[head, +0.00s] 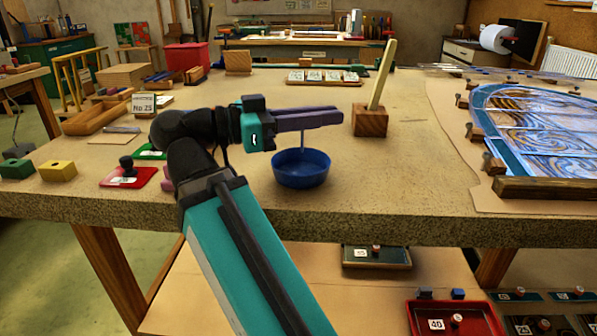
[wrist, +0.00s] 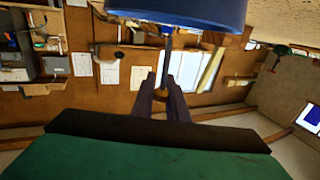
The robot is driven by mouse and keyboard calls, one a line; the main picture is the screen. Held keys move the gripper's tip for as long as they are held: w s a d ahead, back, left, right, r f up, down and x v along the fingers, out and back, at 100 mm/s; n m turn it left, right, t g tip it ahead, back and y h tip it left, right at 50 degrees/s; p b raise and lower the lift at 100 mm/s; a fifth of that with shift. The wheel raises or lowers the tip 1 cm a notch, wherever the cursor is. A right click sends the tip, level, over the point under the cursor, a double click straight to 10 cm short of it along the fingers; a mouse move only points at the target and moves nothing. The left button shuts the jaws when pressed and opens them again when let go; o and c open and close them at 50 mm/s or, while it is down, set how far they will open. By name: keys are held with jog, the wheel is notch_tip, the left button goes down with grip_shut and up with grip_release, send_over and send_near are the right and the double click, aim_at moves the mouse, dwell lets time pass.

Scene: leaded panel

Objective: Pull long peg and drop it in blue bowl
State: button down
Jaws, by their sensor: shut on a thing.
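My gripper (head: 338,112) is shut on a thin long peg (head: 302,139), which hangs upright below the purple fingers. The blue bowl (head: 300,179) stands on the workbench near its front edge, under the gripper. The peg's lower end lines up with the bowl's opening; I cannot tell whether it touches the bottom. In the wrist view, the peg (wrist: 168,48) runs from between my gripper's fingers (wrist: 164,82) towards the bowl (wrist: 180,12) at the top. The fingers hide the peg's upper part in the head view.
A wooden block (head: 370,123) with a tall, tilted stick stands right of the bowl. The leaded panel (head: 540,125) lies further right. A yellow block (head: 58,171) and a red tray (head: 128,178) are at the left. The bench between the bowl and panel is clear.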

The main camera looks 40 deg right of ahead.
jog(key=c, duration=1.7)
grip_release()
jog(key=shift+o, duration=0.2)
jog(key=shift+a, duration=0.1)
jog(key=b+v, duration=0.3)
jog(key=v, duration=0.4)
jog(key=shift+b, duration=0.3)
jog(key=shift+a, duration=0.15)
